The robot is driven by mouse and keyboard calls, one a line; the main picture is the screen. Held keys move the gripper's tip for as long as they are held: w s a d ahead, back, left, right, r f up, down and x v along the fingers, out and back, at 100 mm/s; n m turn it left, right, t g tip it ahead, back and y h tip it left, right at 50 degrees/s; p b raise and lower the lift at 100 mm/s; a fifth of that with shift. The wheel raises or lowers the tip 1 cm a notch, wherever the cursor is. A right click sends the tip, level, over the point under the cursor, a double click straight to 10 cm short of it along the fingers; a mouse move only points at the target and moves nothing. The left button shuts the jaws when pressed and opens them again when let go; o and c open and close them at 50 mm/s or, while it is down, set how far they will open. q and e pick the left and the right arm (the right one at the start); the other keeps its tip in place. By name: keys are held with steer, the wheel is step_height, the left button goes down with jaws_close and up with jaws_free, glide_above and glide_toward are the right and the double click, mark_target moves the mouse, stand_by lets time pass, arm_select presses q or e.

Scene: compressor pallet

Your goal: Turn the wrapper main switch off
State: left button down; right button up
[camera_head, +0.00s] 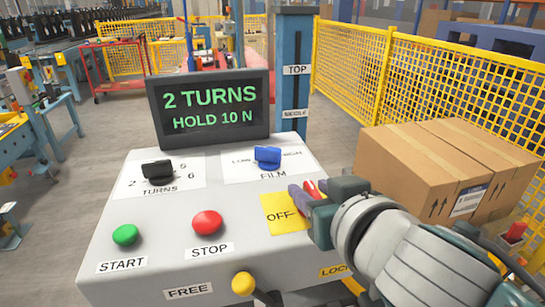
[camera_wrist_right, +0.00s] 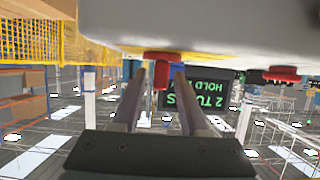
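The red main switch (camera_head: 312,188) is on the yellow plate marked OFF (camera_head: 281,214) at the right of the grey control panel. My right gripper (camera_head: 305,196) reaches it from the right and partly hides it. In the right wrist view, the red switch (camera_wrist_right: 162,58) shows a wide red part against the panel and a narrow stem. The stem lies between the two fingers of my right gripper (camera_wrist_right: 162,75). The fingers are apart, with visible gaps beside the stem. The switch's exact angle is hard to tell. My left gripper is not in view.
The panel (camera_head: 160,225) carries a black TURNS knob (camera_head: 158,171), blue FILM knob (camera_head: 267,157), green START button (camera_head: 125,234), red STOP button (camera_head: 207,222) and yellow knob (camera_head: 243,284). The screen (camera_head: 210,107) reads "2 TURNS HOLD 10 N". Cardboard boxes (camera_head: 425,175) stand right.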

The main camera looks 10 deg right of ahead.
jaws_close()
stand_by(0.3)
